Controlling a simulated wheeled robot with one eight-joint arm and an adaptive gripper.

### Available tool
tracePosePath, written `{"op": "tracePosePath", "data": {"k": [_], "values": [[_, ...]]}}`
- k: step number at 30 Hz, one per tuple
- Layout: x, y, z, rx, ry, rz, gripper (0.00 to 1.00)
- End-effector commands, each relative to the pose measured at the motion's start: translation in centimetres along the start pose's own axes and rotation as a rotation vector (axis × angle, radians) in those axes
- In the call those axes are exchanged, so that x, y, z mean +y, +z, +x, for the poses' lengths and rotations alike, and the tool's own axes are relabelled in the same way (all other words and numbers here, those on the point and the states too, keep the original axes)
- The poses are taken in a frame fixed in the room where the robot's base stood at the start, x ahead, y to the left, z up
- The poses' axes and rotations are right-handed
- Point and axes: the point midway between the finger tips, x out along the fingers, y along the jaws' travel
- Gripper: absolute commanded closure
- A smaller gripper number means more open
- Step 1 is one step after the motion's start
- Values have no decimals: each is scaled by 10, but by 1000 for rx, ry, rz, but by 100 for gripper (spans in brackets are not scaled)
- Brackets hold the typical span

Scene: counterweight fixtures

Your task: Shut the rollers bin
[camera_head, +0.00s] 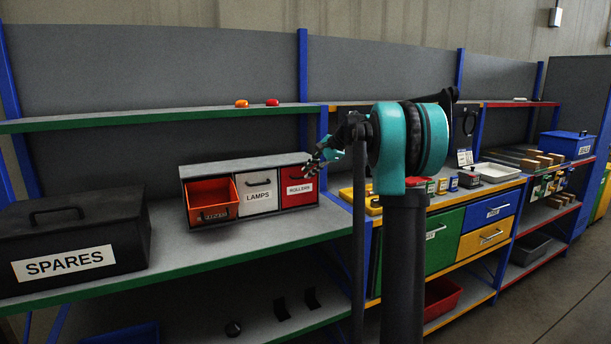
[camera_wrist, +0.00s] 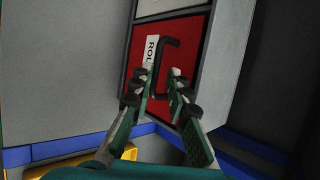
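The rollers bin (camera_head: 299,196) is the red bin at the right end of a grey three-bin cabinet (camera_head: 245,169) on the shelf. Its front looks about flush with the lamps bin (camera_head: 258,203) beside it. In the wrist view its red front (camera_wrist: 188,50) shows a dark bar handle (camera_wrist: 162,68) and part of a white label. My gripper (camera_head: 314,168) is at this front, its fingers apart and nothing held. In the wrist view the fingertips (camera_wrist: 162,78) lie either side of the handle's lower part; I cannot tell whether they touch it.
An orange bin (camera_head: 211,198) at the cabinet's left end stands pulled out. A black SPARES box (camera_head: 70,240) sits further left on the shelf. The shelf in front of the cabinet is clear. A blue post (camera_wrist: 150,142) and a yellow tray lie close beside my gripper.

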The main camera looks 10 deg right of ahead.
Motion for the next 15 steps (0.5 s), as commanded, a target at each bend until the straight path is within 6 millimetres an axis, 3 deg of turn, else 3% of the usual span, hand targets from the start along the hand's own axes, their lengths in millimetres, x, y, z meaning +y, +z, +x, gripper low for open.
{"op": "tracePosePath", "data": {"k": [9, 15], "values": [[0, 0, -64, 1, 0, 2, 83], [0, -1, -86, 0, -1, 1, 83]]}}
